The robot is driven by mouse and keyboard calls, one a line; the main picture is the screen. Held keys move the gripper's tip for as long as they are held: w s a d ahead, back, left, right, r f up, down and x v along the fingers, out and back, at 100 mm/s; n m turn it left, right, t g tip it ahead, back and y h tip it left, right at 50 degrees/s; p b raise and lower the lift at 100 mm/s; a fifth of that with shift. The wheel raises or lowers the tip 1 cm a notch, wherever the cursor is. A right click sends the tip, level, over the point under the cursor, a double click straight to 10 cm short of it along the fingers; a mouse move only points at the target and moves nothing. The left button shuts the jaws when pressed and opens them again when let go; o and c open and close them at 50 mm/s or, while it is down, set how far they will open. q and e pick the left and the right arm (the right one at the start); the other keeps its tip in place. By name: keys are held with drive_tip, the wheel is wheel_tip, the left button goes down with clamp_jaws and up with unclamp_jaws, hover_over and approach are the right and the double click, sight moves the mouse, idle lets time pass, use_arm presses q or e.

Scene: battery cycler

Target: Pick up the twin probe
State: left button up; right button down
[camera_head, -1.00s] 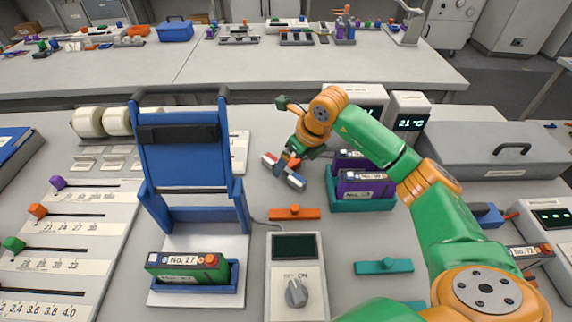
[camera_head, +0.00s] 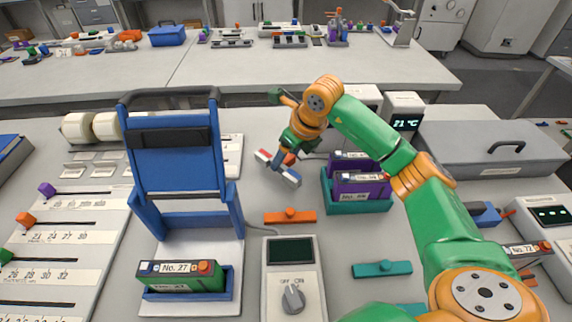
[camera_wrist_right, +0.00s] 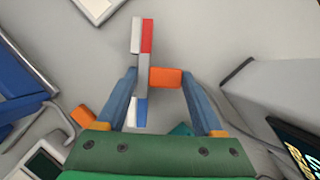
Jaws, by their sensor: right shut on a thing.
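The twin probe (camera_head: 277,167) is a short bar with a red-and-white end and a blue-and-white end, and an orange grip block. In the right wrist view the probe (camera_wrist_right: 140,76) lies across the left side of the jaws, with its orange block between the fingertips. My right gripper (camera_head: 289,159) is shut on this block, and it also shows in the right wrist view (camera_wrist_right: 160,74). The probe is over the bench, left of the teal rack; its height above the surface is hard to tell. My left gripper is not in view.
A teal rack (camera_head: 357,204) with purple batteries stands right of the probe. A blue folding stand (camera_head: 172,165) is to the left, with battery No. 27 (camera_head: 180,276) in front. An orange bar (camera_head: 290,216) and a dial box (camera_head: 292,285) lie nearer me.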

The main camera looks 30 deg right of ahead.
drive_tip(key=s+r, duration=0.1)
drive_tip(key=r, duration=0.1)
drive_tip(key=s+a+r+b, duration=0.1)
drive_tip(key=s+r, duration=0.1)
drive_tip(key=s+a+r, duration=0.1)
drive_tip(key=r, duration=0.1)
drive_tip(key=shift+s+a+r, duration=0.1)
drive_tip(key=shift+s+r, duration=0.1)
drive_tip(key=shift+r, duration=0.2)
drive_tip(key=s+a+r, duration=0.3)
drive_tip(key=s+r, duration=0.1)
drive_tip(key=s, duration=0.4)
drive_tip(key=shift+s+a+b, duration=0.15)
drive_tip(key=shift+a+b, duration=0.15)
drive_tip(key=shift+a, duration=0.1)
